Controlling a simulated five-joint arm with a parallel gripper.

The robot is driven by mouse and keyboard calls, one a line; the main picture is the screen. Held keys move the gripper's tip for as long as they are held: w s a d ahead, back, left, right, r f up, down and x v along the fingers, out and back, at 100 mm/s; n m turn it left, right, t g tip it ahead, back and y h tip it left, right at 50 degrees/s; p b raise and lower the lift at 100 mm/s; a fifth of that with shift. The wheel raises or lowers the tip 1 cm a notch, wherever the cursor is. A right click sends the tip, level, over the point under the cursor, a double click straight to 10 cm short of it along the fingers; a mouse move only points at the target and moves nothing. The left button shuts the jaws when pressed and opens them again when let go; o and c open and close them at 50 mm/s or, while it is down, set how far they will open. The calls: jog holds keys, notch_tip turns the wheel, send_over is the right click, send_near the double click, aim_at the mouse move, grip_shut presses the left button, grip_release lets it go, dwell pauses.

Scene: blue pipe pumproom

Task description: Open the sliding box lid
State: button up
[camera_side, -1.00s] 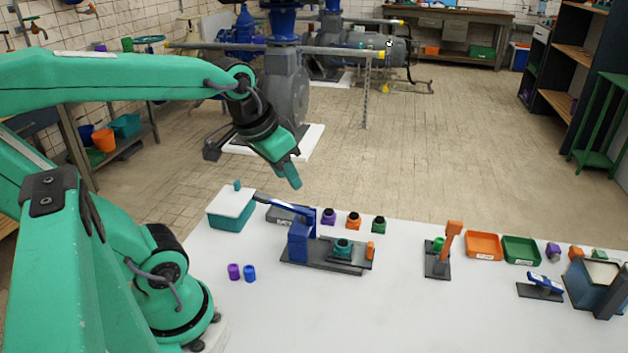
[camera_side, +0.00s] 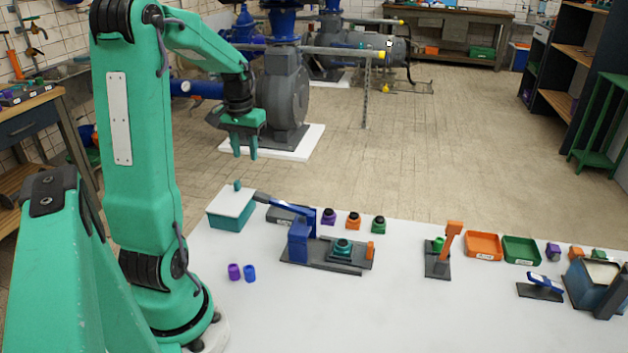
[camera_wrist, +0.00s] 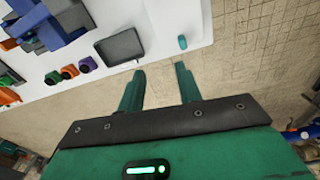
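The sliding box (camera_side: 229,222) is a teal box at the far left end of the white table. Its white lid (camera_side: 232,203) lies across the top, with a small teal knob (camera_side: 237,185) at the far edge. In the wrist view the knob (camera_wrist: 182,42) shows beyond my fingertips, against the white lid (camera_wrist: 176,14). My gripper (camera_side: 245,156) hangs above and slightly beyond the box, fingers pointing down, apart from the knob. In the wrist view my gripper (camera_wrist: 160,71) has its two fingers spread with nothing between them.
A blue lever press (camera_side: 300,240) on a dark base stands right of the box, near a grey tray (camera_side: 282,215). A purple cup (camera_side: 234,272) and a blue cup (camera_side: 250,273) stand in front. Orange (camera_side: 484,246) and green (camera_side: 521,250) bins are farther right.

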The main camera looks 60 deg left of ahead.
jog(key=n, duration=0.1)
send_over(237, 181)
notch_tip(237, 181, down, 2)
jog(key=shift+f, duration=0.2)
jog(key=shift+f, duration=0.1)
jog(key=shift+f, duration=3.8)
grip_shut()
